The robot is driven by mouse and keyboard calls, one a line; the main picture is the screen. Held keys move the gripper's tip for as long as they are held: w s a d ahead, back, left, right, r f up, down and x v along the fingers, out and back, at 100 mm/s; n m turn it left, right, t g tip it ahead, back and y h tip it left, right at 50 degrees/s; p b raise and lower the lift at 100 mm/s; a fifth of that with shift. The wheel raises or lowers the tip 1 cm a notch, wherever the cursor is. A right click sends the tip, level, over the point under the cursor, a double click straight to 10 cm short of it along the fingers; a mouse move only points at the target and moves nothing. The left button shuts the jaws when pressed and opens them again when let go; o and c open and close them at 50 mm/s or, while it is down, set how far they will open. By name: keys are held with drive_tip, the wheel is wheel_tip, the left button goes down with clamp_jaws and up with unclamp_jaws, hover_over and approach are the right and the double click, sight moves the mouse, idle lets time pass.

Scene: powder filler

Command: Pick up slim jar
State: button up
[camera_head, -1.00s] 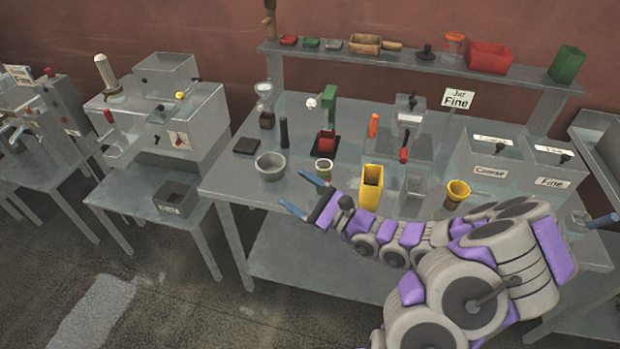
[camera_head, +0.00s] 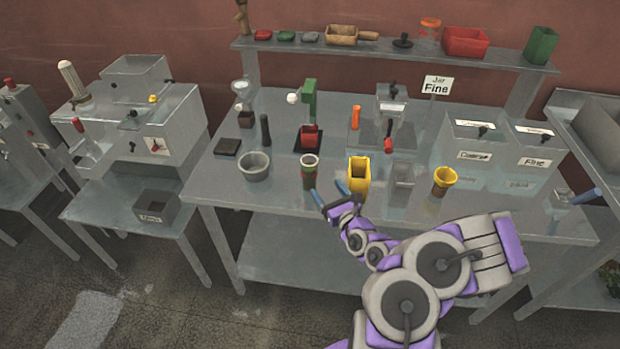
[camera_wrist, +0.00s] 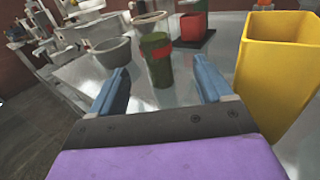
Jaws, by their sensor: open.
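My gripper (camera_head: 329,193) is open and empty at the table's front edge, apart from the jar. Its two blue fingers (camera_wrist: 160,82) are spread in the wrist view.
A yellow square container (camera_head: 359,176) stands close to the right of my gripper. A grey bowl (camera_head: 255,167) is left of the jar. A yellow cup (camera_head: 443,180) is farther right.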

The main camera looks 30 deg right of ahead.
sight(314, 174)
drive_tip(key=w, duration=0.2)
drive_tip(key=w+b, duration=0.1)
drive_tip(key=w, duration=0.1)
drive_tip(key=w+a+b, duration=0.1)
drive_tip(key=w, duration=0.1)
drive_tip(key=shift+w, duration=0.3)
drive_tip(key=shift+w+d+r+b, duration=0.1)
drive_tip(key=shift+w+b, duration=0.05)
drive_tip(key=shift+w, duration=0.35)
drive_tip(key=shift+w+d+b, duration=0.1)
drive_tip(key=shift+w+b, duration=0.05)
drive_tip(key=shift+w, duration=0.3)
drive_tip(key=shift+w+a+r+b, duration=0.15)
drive_tip(key=shift+w+b, duration=0.1)
drive_tip(key=shift+w, duration=0.5)
drive_tip(key=shift+w+a+r+b, duration=0.1)
drive_tip(key=shift+w+b, duration=0.2)
drive_tip(key=shift+w, duration=0.45)
drive_tip(key=shift+w+a+r+b, duration=0.15)
drive_tip(key=shift+w+b, duration=0.1)
drive_tip(key=shift+w, duration=0.5)
drive_tip(key=shift+d, duration=0.15)
drive_tip(key=shift+c, duration=0.4)
drive_tip(key=shift+d, duration=0.1)
drive_tip(key=c, duration=1.1)
